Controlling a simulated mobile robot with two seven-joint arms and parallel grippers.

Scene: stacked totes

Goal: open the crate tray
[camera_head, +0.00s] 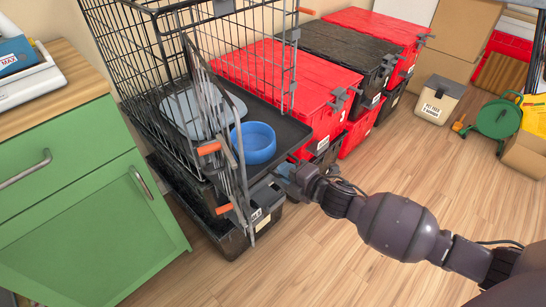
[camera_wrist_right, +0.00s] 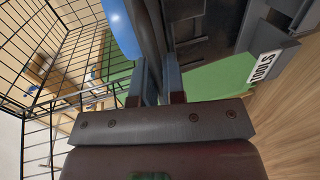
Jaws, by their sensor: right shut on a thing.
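The black wire crate (camera_head: 135,75) stands on black totes in the head view. Its dark crate tray (camera_head: 288,132) lies at its bottom, and the front part shows at the open front. A blue bowl (camera_head: 257,140) and a grey-blue mat (camera_head: 190,112) rest on the tray. The wire door (camera_head: 226,150), with orange latches, is swung open toward me. My right gripper (camera_head: 287,176) is at the tray's front edge. In the right wrist view its fingers (camera_wrist_right: 158,85) are shut on the tray's dark edge (camera_wrist_right: 152,35), beside the blue bowl. My left gripper is out of view.
Red-lidded totes (camera_head: 270,75) and black-lidded totes (camera_head: 340,48) stand right of the crate. A green cabinet (camera_head: 85,200) stands close on the left. A pail (camera_head: 438,100) and a green reel (camera_head: 497,118) sit farther right. The wood floor in front is clear.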

